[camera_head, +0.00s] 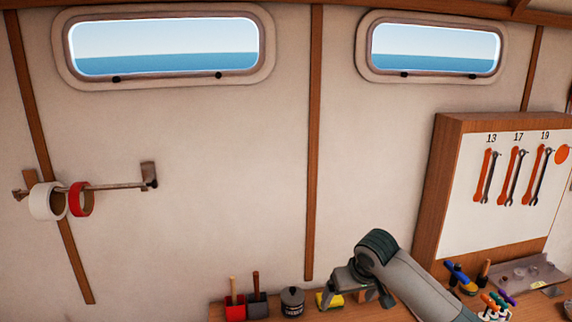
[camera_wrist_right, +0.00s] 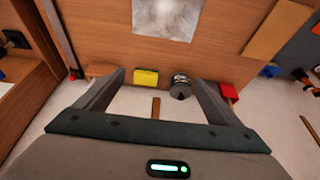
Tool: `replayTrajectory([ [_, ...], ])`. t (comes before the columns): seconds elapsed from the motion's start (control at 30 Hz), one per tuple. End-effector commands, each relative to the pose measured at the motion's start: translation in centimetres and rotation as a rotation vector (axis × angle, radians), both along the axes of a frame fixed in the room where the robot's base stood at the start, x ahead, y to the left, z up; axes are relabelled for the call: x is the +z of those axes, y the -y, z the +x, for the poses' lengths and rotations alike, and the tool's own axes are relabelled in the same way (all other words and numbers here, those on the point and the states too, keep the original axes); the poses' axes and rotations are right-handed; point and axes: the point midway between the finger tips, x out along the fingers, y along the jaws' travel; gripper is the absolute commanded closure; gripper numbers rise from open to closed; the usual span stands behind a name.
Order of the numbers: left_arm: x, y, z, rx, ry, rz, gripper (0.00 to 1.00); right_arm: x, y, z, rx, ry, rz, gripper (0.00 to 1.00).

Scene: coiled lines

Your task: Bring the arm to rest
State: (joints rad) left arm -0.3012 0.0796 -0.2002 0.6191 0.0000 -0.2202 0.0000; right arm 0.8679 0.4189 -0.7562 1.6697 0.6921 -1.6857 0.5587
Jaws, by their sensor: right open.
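My right arm comes in from the lower right in the head view. Its gripper (camera_head: 355,290) is over the bench by the wall, close to a yellow block. In the right wrist view the two fingers of the gripper (camera_wrist_right: 160,88) stand wide apart, with nothing held between them. Beyond the fingertips lie the yellow block (camera_wrist_right: 146,78) and a dark lidded pot (camera_wrist_right: 180,86). My left gripper does not show.
The bench (camera_head: 217,312) holds a red holder (camera_head: 235,307), a dark holder (camera_head: 257,306) and the pot (camera_head: 292,302). A wooden tool board (camera_head: 452,160) with wrenches stands at right. Tape rolls hang on a rail (camera_head: 115,186) at left. The middle wall is clear.

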Motion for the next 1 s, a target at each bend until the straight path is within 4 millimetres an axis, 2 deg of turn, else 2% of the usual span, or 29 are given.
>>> replayTrajectory([
  [0.27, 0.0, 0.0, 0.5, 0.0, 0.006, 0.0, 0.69, -2.3, -1.0, -1.8, 0.03, -0.006, 0.014, 0.12],
  [0.57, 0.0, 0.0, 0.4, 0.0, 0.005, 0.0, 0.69, -6.3, -2.7, -5.7, 0.08, -0.01, 0.043, 0.12],
  [0.8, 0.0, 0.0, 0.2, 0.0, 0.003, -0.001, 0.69, -11.3, -4.2, -11.8, 0.123, -0.013, 0.086, 0.12],
  [1.0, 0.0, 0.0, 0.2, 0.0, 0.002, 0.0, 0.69, -14.6, -4.4, -17.6, 0.129, -0.011, 0.112, 0.12],
])
